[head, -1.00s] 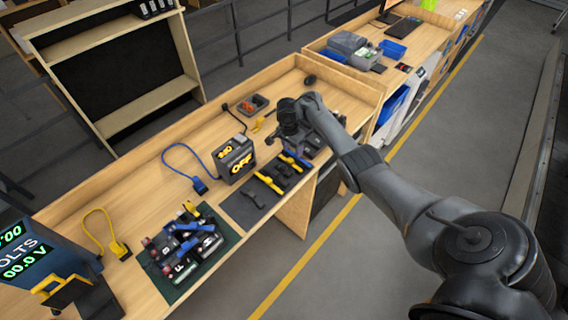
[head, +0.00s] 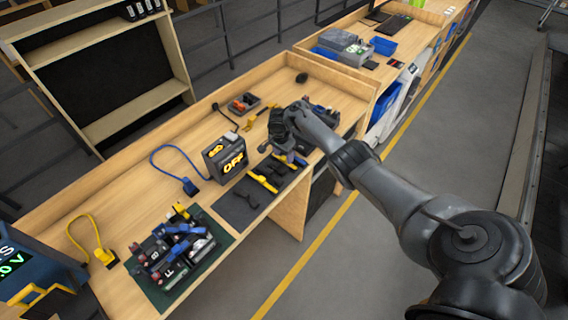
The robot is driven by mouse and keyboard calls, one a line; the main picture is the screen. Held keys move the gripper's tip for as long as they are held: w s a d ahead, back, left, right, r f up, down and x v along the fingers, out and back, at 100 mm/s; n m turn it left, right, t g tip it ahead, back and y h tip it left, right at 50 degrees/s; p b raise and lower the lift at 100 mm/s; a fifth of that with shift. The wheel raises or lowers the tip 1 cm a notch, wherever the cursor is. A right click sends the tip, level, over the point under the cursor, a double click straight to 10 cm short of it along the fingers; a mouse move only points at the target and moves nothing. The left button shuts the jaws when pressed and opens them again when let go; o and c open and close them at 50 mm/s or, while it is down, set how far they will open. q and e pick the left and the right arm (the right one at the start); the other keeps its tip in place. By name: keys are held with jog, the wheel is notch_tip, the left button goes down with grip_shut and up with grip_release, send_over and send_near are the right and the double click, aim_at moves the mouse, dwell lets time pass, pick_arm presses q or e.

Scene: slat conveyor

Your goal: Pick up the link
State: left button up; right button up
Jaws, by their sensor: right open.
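My right gripper (head: 280,149) is open above the bench, at the far end of a dark mat (head: 223,207). Its fingers point down and are partly lost against the dark parts behind them. A small dark piece, which may be the link (head: 247,199), lies on the mat. Two yellow-handled parts (head: 262,181) lie beside it, nearer the gripper. I cannot tell for sure which piece is the link. My left gripper is out of view.
A black box marked OFF (head: 226,158) stands left of the mat. A green mat (head: 152,291) carries several dark battery blocks.

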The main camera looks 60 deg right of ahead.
jog(key=shift+d+f, duration=0.1)
jog(key=shift+f, duration=0.5)
jog(key=shift+c, duration=0.2)
grip_shut()
jog(key=shift+r, duration=0.1)
